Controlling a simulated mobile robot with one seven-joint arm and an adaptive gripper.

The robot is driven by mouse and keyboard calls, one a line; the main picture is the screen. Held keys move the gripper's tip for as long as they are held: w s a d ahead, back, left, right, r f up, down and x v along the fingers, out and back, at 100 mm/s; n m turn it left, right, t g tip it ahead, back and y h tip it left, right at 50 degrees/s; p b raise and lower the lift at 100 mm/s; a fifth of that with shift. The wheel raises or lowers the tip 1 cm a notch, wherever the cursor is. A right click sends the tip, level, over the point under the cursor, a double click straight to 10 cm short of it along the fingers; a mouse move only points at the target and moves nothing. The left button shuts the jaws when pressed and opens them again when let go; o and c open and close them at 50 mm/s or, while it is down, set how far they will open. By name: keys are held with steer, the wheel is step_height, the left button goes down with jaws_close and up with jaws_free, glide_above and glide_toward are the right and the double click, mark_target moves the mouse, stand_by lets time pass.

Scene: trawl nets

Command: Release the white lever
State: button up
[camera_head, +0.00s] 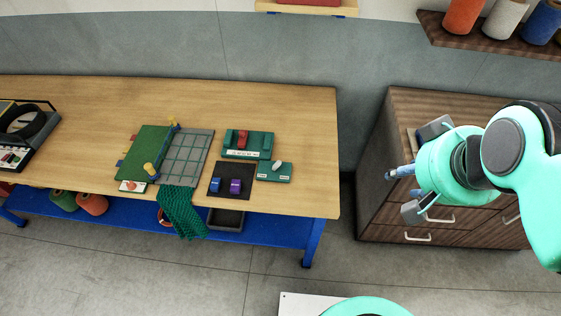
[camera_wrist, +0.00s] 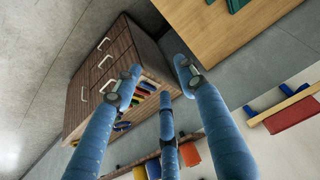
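A small green plate (camera_head: 274,173) lies near the right end of the wooden table, with a small whitish lever (camera_head: 277,165) on it. It is too small to tell the lever's exact position. My gripper (camera_head: 400,184) is at the right, in front of the wooden drawer cabinet, well apart from the lever. In the wrist view my gripper (camera_wrist: 158,78) shows blue fingers spread apart with nothing between them. The white lever cannot be made out in the wrist view.
A green box with a red lever (camera_head: 242,139) stands just behind the plate. A dark mat with blue and purple blocks (camera_head: 235,186) lies left of it. A green board and netting (camera_head: 183,208) lie farther left. The drawer cabinet (camera_head: 385,215) stands right of the table.

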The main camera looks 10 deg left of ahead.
steer(key=c, duration=0.8)
steer(key=shift+w+a+f+g, duration=0.3)
steer(key=shift+w+a+f, duration=0.1)
steer(key=shift+w+f, duration=0.1)
jaws_close()
steer(key=w+a+f+m+g+y, duration=0.1)
steer(key=w+a+f+m+y, duration=0.3)
steer(key=w+f, duration=0.5)
steer(key=w+a+f+m+g+y+b, duration=0.1)
steer(key=w+a+f+m+y, duration=0.4)
steer(key=f, duration=1)
steer(key=w+a+f+m+g+y+b, duration=0.1)
steer(key=w+a+f+m+g+y, duration=0.2)
steer(key=w+f+m, duration=0.6)
steer(key=shift+w+a+f+y, duration=0.2)
steer(key=shift+w+f+y, duration=0.3)
steer(key=shift+w, duration=0.25)
steer(key=shift+w+a+f+y, duration=0.3)
steer(key=shift+w+f, duration=0.25)
steer(key=shift+w, duration=0.25)
steer(key=shift+w+a+f+y, duration=0.15)
steer(key=shift+w+f+y, duration=0.35)
steer(key=shift+w, duration=0.25)
